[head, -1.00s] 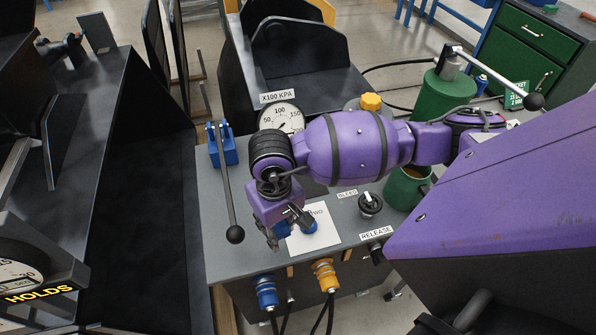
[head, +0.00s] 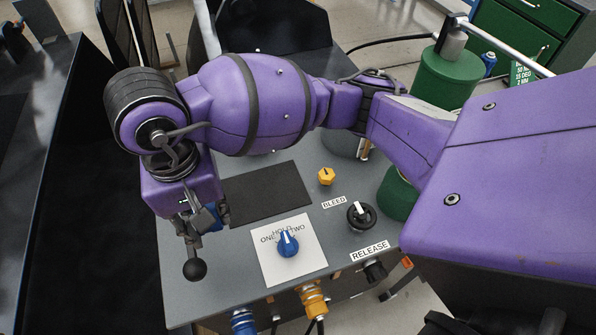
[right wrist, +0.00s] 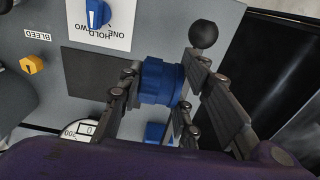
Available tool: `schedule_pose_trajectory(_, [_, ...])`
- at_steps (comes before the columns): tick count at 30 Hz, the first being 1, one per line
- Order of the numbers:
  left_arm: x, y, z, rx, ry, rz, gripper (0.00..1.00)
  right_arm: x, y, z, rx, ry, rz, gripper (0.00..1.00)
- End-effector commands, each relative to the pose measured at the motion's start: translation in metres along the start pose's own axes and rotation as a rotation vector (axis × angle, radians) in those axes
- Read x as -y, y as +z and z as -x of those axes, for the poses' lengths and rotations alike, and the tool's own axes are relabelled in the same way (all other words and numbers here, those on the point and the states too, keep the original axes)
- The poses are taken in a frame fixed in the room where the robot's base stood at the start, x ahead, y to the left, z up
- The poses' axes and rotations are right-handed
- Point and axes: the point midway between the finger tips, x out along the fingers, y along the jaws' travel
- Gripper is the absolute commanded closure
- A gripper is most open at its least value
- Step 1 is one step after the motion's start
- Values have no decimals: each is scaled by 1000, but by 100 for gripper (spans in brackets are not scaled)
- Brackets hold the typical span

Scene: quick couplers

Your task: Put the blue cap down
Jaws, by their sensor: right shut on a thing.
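The blue cap (right wrist: 160,82) is held between the fingers of my right gripper (right wrist: 158,88) in the right wrist view. In the head view my right gripper (head: 203,220) hangs over the left part of the grey bench top, and only a little of the cap (head: 216,215) shows behind its fingers. A dark rectangular pad (head: 268,192) lies on the bench just right of the gripper; it also shows in the right wrist view (right wrist: 88,78). The cap's height above the bench is hard to tell. My left gripper is not in view.
A lever with a black ball (head: 195,269) stands close to the gripper. A white plate (head: 305,262) with a blue knob (head: 288,243), a yellow knob (head: 326,176) and a black knob (head: 361,215) are to the right. Blue (head: 243,321) and orange couplings (head: 313,298) line the front.

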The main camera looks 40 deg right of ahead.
Motion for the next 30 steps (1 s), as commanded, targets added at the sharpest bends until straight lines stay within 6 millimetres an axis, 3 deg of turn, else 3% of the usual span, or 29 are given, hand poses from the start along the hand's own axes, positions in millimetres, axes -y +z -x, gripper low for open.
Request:
schedule_pose_trajectory(11, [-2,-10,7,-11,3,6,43,-46,-76,-37,-4,3,-12,93])
schedule_pose_trajectory(15, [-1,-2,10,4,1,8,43,-55,-93,-66,-2,0,-8,93])
schedule_pose_trajectory(26, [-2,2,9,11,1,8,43,-66,-112,-93,-3,0,-4,93])
schedule_pose_trajectory(30, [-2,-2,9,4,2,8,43,-67,-114,-114,0,-1,-4,93])
